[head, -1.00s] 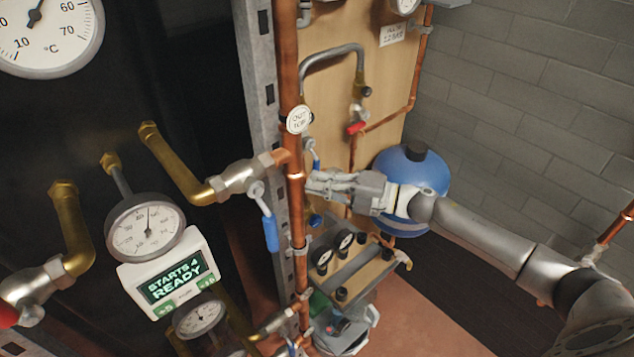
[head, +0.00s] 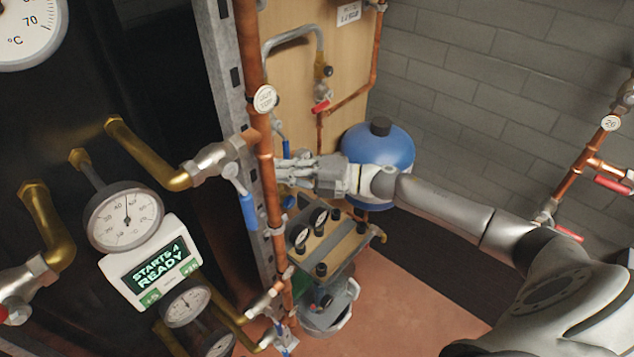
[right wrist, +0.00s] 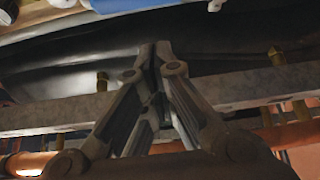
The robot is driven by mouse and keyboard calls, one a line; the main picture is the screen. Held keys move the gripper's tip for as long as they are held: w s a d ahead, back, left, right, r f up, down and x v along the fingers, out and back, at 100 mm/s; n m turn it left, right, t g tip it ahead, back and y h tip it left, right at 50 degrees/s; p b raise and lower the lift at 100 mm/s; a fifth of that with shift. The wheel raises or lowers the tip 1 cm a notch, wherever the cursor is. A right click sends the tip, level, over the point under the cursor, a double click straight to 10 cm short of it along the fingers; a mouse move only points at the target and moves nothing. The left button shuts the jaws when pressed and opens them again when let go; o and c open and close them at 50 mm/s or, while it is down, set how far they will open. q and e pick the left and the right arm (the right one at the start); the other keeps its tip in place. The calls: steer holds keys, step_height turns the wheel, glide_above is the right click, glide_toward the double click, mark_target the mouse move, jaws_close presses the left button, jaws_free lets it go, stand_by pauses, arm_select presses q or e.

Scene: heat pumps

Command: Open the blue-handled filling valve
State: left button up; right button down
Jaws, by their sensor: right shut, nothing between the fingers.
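A blue lever handle (head: 248,208) hangs down from a silver valve (head: 215,160) on the vertical copper pipe in the head view. A second, smaller blue handle (head: 286,152) shows behind that pipe, close to my right gripper (head: 283,168). I cannot tell which one is the filling valve. My right gripper has its fingertips beside the copper pipe, at its right; contact with anything cannot be told. In the right wrist view my right gripper (right wrist: 155,52) is shut and empty. A blue surface (right wrist: 140,4) at the top edge there is unclear. My left gripper is not in view.
A blue tank (head: 378,150) stands behind my right arm. The copper pipe (head: 264,175) and a grey metal post (head: 225,90) stand at the left. A pump station with black knobs (head: 330,245) and a bucket (head: 330,315) are below.

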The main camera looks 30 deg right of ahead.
arm_select(q)
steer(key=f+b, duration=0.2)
steer(key=b, duration=0.1)
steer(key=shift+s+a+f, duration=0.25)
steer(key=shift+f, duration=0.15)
arm_select(e)
steer(key=v, duration=1)
steer(key=shift+s+a+f, duration=0.2)
steer(key=shift+a+f, duration=0.05)
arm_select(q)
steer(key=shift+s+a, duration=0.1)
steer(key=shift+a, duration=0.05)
arm_select(e)
steer(key=shift+a, duration=0.1)
